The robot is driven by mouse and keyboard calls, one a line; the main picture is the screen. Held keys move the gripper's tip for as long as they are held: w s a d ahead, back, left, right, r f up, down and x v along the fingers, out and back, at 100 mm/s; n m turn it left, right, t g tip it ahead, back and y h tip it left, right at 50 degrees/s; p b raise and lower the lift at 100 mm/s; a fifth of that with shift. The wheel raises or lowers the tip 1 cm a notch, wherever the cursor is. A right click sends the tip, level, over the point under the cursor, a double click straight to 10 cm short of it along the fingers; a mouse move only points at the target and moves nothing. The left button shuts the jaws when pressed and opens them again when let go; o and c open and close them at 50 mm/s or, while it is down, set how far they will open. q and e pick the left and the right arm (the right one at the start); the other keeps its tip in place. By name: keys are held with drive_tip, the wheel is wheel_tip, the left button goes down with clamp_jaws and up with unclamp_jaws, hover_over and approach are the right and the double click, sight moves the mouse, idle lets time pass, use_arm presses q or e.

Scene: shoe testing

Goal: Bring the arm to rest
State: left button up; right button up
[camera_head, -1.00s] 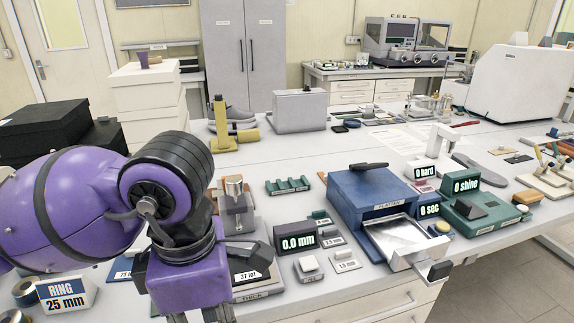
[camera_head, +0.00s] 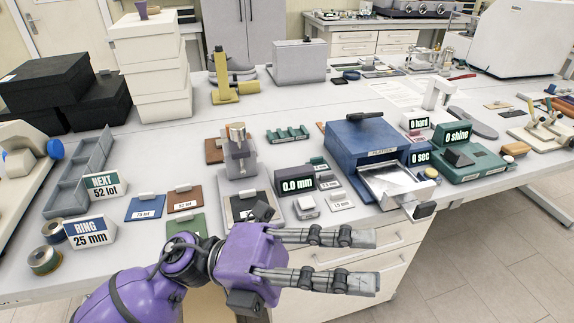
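My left arm comes in from the bottom left. My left gripper (camera_head: 372,261) points right, in front of the table's front edge and over the drawer fronts. Its two grey fingers are spread wide apart with nothing between them, so it is open. My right gripper is not in view.
The white table (camera_head: 300,105) holds a blue platten press (camera_head: 365,150), a green shine meter (camera_head: 470,153), a 0.0 mm display (camera_head: 296,185) and a grey tray (camera_head: 80,170). Signs reading NEXT (camera_head: 101,188) and RING (camera_head: 88,231) stand at left. Floor is free at bottom right.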

use_arm(q)
drive_tip(key=w+a+f+n+t+y, duration=0.2)
drive_tip(key=w+a+f+n+t, duration=0.3)
drive_tip(key=n+t, duration=0.6)
drive_tip(key=w+a+f+n+t+y, duration=0.2)
drive_tip(key=w+a+f+n+t, duration=0.15)
drive_tip(key=w+n+t, duration=0.55)
drive_tip(key=s+a+f+n+t+y+p, duration=0.1)
drive_tip(key=a+f+n+y, duration=0.45)
drive_tip(key=f, duration=0.25)
drive_tip(key=s+a+f+n+t+y, duration=0.1)
drive_tip(key=a+f+n+t+y, duration=0.1)
drive_tip(key=a+f+n+y, duration=0.4)
drive_tip(key=s+a+f+n+g+y, duration=0.2)
drive_tip(key=s+a+f+n+g, duration=0.1)
drive_tip(key=s+f, duration=0.7)
drive_tip(key=s+a+f+n+g+y+p, duration=0.1)
drive_tip(key=s+a+f+n+g, duration=0.3)
drive_tip(key=s+f, duration=0.6)
wheel_tip(320, 180, down, 4)
drive_tip(key=shift+s+n+g+y, duration=0.15)
drive_tip(key=shift+n+g+y, duration=0.5)
drive_tip(key=shift+g+y, duration=0.25)
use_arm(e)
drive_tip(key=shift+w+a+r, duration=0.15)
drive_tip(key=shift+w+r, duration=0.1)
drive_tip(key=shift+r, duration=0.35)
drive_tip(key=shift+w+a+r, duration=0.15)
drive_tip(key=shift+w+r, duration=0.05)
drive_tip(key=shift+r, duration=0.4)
